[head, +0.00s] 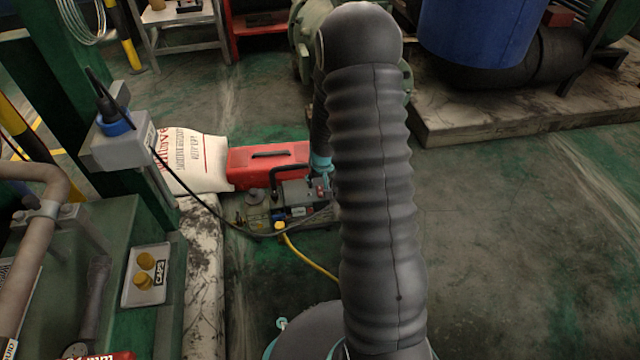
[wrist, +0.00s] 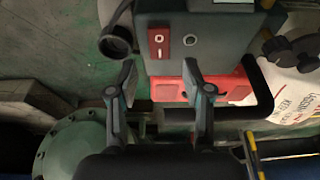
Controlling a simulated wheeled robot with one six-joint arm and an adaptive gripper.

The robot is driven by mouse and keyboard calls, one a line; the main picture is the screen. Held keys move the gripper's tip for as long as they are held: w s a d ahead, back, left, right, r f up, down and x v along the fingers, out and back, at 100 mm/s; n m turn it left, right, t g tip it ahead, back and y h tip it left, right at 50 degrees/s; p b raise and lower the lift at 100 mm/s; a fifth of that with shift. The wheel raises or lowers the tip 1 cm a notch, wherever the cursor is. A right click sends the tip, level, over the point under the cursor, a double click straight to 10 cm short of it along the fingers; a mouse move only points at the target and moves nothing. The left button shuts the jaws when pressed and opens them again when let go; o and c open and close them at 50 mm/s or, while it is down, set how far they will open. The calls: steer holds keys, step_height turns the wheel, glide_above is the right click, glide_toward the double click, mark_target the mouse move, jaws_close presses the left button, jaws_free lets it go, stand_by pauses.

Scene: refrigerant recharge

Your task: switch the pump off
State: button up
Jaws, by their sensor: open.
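The pump (head: 296,196) is a grey unit on the floor with a black handle, partly covered by my arm in the head view. In the wrist view the pump's grey housing (wrist: 225,35) fills the top, with a red switch (wrist: 159,43) bearing white marks on its face. A small pale round fitting sits right of the switch. My gripper (wrist: 158,74) is open and empty, its two fingers apart just below the switch in the picture. No contact with the switch is visible. In the head view the fingers are hard to make out beside the pump.
A red toolbox (head: 268,162) and a white sack (head: 196,160) lie behind the pump. A black cable runs from a blue plug (head: 115,127) on the left post towards the pump. A yellow hose (head: 312,262) crosses the floor. Floor to the right is clear.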

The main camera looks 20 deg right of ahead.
steer(key=v, duration=0.9)
steer(key=s+a+g, duration=0.2)
steer(key=s, duration=0.4)
steer(key=s+a+r+n+t+p, duration=0.1)
steer(key=s+a+r+p, duration=0.1)
steer(key=s+r, duration=0.5)
steer(key=s+a+r+t+p, duration=0.2)
steer(key=s+a+r, duration=0.3)
steer(key=r, duration=1)
steer(key=s+a+r+n+t+p, duration=0.1)
steer(key=s+a+r+p, duration=0.3)
steer(key=s+r, duration=0.5)
step_height(320, 180, up, 3)
steer(key=shift+f+n+y, duration=0.1)
steer(key=shift+n+y, duration=0.2)
steer(key=shift+y, duration=0.1)
steer(key=shift+a, duration=0.15)
